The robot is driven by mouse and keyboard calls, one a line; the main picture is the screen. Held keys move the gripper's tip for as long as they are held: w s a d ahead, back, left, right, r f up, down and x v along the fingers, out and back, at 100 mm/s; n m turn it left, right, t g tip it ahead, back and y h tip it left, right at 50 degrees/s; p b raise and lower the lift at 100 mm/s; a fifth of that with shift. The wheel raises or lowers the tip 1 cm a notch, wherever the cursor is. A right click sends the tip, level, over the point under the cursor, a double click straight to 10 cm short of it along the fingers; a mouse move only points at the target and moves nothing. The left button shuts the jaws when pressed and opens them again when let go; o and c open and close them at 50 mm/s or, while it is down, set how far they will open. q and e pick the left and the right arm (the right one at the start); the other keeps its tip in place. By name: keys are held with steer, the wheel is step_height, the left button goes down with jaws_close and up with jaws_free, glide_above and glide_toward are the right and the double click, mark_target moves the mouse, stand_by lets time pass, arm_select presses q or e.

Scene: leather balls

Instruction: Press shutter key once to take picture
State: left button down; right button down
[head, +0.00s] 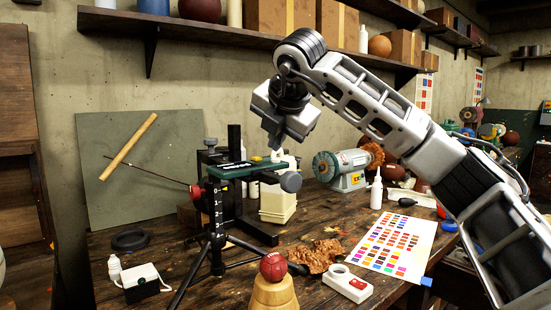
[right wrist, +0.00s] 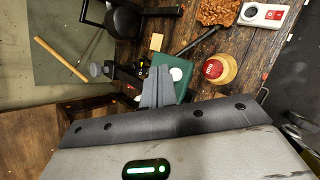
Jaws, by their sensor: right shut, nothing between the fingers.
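A small white unit (head: 347,284) with a red key (head: 357,284) and a round ring lies on the bench front; it also shows at the top right of the right wrist view (right wrist: 264,14). I cannot tell if this red key is the shutter key. A black stand on a tripod (head: 217,215) carries a green plate (head: 236,170). In the right wrist view a green block (right wrist: 172,88) bears a white disc (right wrist: 176,74). My right gripper (head: 273,146) is shut and empty, pointing down above the stand; its fingers (right wrist: 158,88) overlap the green block. My left gripper is out of view.
A red ball (head: 273,266) sits on a wooden stand (head: 274,292) at the front. A colour chart (head: 395,243), a bench grinder (head: 345,168) and a white bottle (head: 376,190) are to the right. A small white-and-black box (head: 141,283) lies front left. A shelf (head: 230,36) runs above.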

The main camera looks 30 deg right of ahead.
steer(key=shift+r+p, duration=1.65)
steer(key=shift+r, duration=0.9)
